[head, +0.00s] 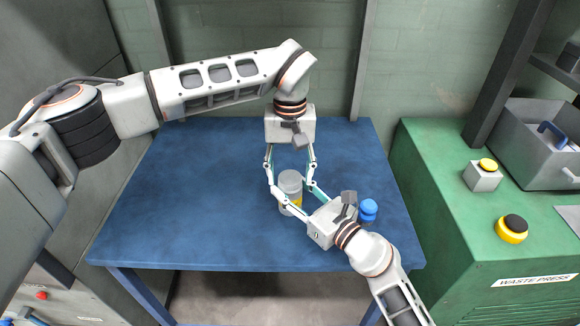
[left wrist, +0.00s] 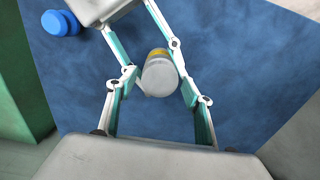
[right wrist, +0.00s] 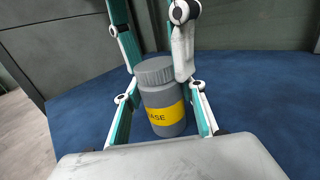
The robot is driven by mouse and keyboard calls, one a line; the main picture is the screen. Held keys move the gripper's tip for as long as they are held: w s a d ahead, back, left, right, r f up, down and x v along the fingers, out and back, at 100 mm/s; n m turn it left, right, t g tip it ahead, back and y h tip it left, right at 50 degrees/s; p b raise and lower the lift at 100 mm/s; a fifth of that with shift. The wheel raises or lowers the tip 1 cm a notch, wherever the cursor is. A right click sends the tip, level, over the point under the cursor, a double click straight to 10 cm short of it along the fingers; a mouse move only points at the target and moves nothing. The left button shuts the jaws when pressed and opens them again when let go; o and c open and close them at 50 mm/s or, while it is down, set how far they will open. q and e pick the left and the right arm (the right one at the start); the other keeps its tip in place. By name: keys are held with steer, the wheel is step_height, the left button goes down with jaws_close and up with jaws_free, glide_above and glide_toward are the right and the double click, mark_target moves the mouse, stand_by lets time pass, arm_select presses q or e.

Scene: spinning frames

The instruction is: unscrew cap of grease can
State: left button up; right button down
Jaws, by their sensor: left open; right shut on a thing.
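The grease can (head: 289,188) is a small grey jar with a yellow label, upright on the blue table. Its ribbed grey cap (right wrist: 154,71) is on top in the right wrist view, and the label reads "ASE", the rest hidden. My right gripper (head: 296,197) reaches in from the lower right and is shut on the can's body (right wrist: 165,109). My left gripper (head: 292,174) points down from above, open, its fingers on either side of the can's top. In the left wrist view, the can (left wrist: 160,78) sits between both grippers' fingers.
A blue two-lobed object (head: 368,210) stands on the table (head: 190,190) just right of my right gripper. The left part of the table is clear.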

arm_select(q)
steer(key=c, duration=1.1)
steer(key=shift+c, duration=0.2)
